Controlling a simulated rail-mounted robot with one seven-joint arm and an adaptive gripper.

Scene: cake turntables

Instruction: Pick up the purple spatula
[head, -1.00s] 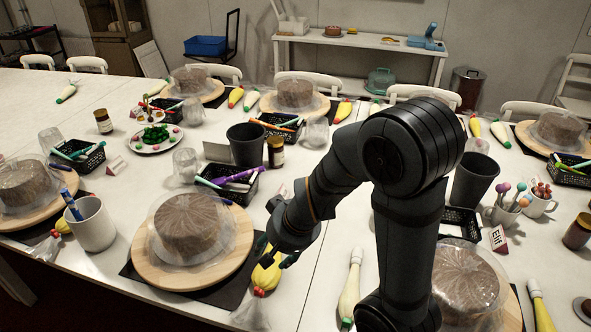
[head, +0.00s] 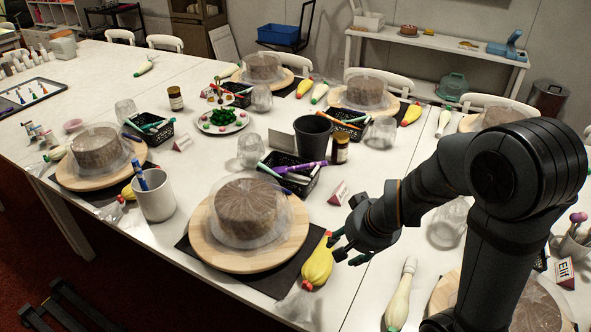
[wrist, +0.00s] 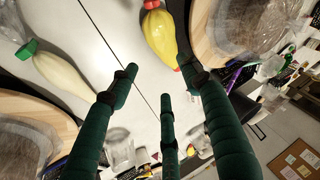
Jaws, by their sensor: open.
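The purple spatula (head: 301,167) lies across a black basket (head: 291,183) behind the nearest middle cake, with other coloured tools beside it. In the wrist view a purple strip, likely the spatula (wrist: 233,77), shows at the right, partly hidden behind a finger. My gripper (head: 340,246) is open and empty. It hangs in front and to the right of the basket, apart from the spatula, near a yellow piping bag (head: 318,265). Its three dark green fingers (wrist: 158,80) are spread in the wrist view.
A covered cake on a round wooden board (head: 210,242) stands left of my gripper. A dark cup (head: 313,136), a brown jar (head: 340,149) and a name card (head: 338,193) stand near the basket. A pale piping bag (head: 400,298) lies to the right.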

